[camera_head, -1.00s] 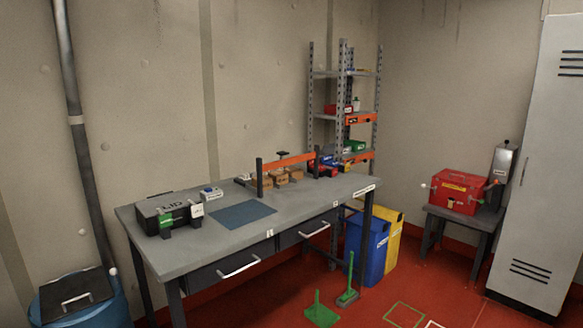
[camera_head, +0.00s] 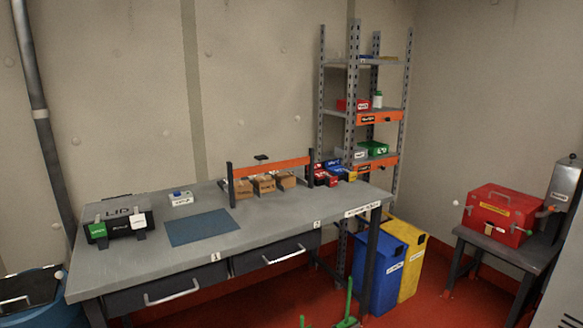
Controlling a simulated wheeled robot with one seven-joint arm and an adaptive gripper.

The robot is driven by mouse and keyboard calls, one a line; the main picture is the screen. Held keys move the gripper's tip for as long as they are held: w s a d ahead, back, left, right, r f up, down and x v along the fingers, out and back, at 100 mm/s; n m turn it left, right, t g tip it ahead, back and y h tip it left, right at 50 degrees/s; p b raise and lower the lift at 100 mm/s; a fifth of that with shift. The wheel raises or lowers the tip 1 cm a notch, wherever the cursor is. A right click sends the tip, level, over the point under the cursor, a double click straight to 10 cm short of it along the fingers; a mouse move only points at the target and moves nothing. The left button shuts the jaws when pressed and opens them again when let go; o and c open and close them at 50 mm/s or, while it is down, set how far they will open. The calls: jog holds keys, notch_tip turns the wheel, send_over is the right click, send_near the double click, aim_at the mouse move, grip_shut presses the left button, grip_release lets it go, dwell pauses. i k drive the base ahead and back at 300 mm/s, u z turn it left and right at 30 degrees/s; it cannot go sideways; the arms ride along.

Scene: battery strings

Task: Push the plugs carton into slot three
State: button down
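Several brown cartons (camera_head: 264,184) stand in a row at the back of the grey workbench (camera_head: 275,222), behind and below an orange crossbar (camera_head: 272,167) on dark posts. Their labels are too small to read, so I cannot tell which is the plugs carton. Slot three cannot be made out; tags that seem to read 1 and 2 sit on the bench's front edge above the drawers. My gripper is not in view.
A black case (camera_head: 118,217), a blue mat (camera_head: 202,228) and small red and blue bins (camera_head: 327,173) are on the bench. A shelf rack (camera_head: 364,110) stands behind its right end. Blue (camera_head: 380,270) and yellow (camera_head: 411,268) bins and a red box (camera_head: 499,214) are to the right.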

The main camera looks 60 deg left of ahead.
aim_at(287, 179)
jog(key=u, duration=0.3)
jog(key=i, duration=1.5)
jog(key=u, duration=1.55)
jog(key=i, duration=0.85)
jog(key=u, duration=1.05)
jog(key=i, duration=0.2)
jog(key=u, duration=0.15)
